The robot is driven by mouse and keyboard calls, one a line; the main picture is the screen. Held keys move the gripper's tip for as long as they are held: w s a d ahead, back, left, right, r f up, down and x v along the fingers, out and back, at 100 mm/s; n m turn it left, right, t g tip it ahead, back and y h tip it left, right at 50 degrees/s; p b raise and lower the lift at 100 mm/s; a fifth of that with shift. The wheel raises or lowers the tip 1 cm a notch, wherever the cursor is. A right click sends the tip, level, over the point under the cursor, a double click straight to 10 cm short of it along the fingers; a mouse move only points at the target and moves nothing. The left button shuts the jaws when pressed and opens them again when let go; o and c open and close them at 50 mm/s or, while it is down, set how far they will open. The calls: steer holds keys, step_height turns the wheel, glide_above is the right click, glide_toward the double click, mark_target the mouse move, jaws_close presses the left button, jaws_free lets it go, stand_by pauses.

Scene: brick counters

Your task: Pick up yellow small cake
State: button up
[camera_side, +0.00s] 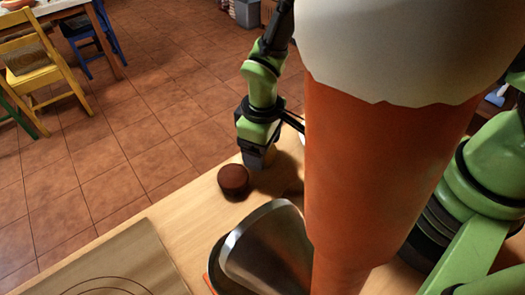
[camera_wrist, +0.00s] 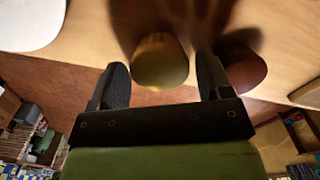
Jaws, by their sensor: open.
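The yellow small cake (camera_wrist: 160,62) shows in the wrist view, between the two dark fingers of my gripper (camera_wrist: 163,68). The fingers are spread, one on each side of the cake, and a narrow gap shows on the right side. A brown small cake (camera_wrist: 245,70) stands just outside the right finger. In the side view my gripper (camera_side: 257,158) points down at the counter, and the brown cake stands in front of it, to the left. The yellow cake is mostly hidden there by my gripper and the brown cake.
The wooden counter (camera_side: 203,215) has its edge close to the cakes, with a tiled floor beyond. A metal-sided object (camera_side: 270,250) stands in front, and a board with circles (camera_side: 110,265) lies at lower left. A large orange and white column (camera_side: 385,150) blocks much of the right side.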

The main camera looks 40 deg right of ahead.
steer(key=shift+f, duration=0.7)
steer(key=c, duration=0.7)
